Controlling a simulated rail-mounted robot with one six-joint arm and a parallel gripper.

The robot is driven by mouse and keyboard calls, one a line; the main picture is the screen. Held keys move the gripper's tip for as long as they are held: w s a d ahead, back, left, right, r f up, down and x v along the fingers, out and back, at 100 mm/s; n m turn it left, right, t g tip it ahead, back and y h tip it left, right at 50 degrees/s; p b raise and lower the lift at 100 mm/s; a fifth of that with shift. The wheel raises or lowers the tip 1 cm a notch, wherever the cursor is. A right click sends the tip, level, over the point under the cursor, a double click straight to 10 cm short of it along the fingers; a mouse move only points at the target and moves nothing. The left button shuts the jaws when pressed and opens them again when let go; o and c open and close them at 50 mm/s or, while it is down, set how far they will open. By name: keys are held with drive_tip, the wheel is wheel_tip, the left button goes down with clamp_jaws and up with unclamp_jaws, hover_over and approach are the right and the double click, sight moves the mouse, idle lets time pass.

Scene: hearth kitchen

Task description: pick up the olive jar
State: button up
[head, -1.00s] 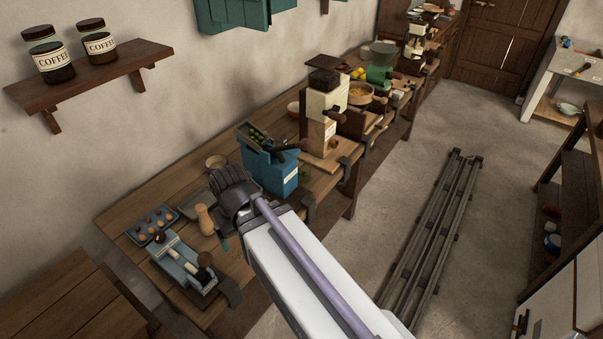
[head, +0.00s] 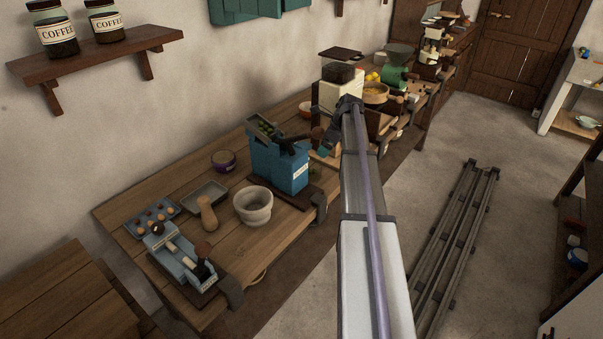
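I cannot make out a jar that is clearly the olive jar. A blue grinder-like device (head: 279,167) on the bench carries a tray of small green round things (head: 266,128) that look like olives. A low round container with a purple band (head: 223,161) stands left of it, its contents unclear. My gripper (head: 349,103) is at the far end of my outstretched arm, in front of the cream machine and right of the blue device. Its fingers are too small and dark to read, and nothing held can be made out.
A grey mortar (head: 254,206), a wooden pestle (head: 207,213), a shallow grey tray (head: 205,194) and a muffin-like tray (head: 152,219) stand on the wooden bench (head: 185,185). The cream machine (head: 337,92) is behind my gripper. Coffee jars (head: 106,20) sit on a wall shelf. Floor right of my arm holds rails (head: 458,245).

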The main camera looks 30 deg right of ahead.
sight(321, 162)
drive_tip(key=b+x, duration=0.2)
drive_tip(key=x, duration=0.1)
drive_tip(key=b+x, duration=0.3)
drive_tip(key=shift+s+d+f+b, duration=0.1)
drive_tip(key=shift+s+b, duration=0.1)
drive_tip(key=shift+b, duration=0.1)
drive_tip(key=b+x, duration=0.4)
drive_tip(key=x, duration=0.1)
drive_tip(key=shift+b, duration=0.35)
drive_tip(key=shift+a, duration=0.25)
drive_tip(key=shift+r, duration=0.2)
drive_tip(key=c, duration=0.8)
drive_tip(key=shift+r+p, duration=0.1)
drive_tip(key=shift+p, duration=0.25)
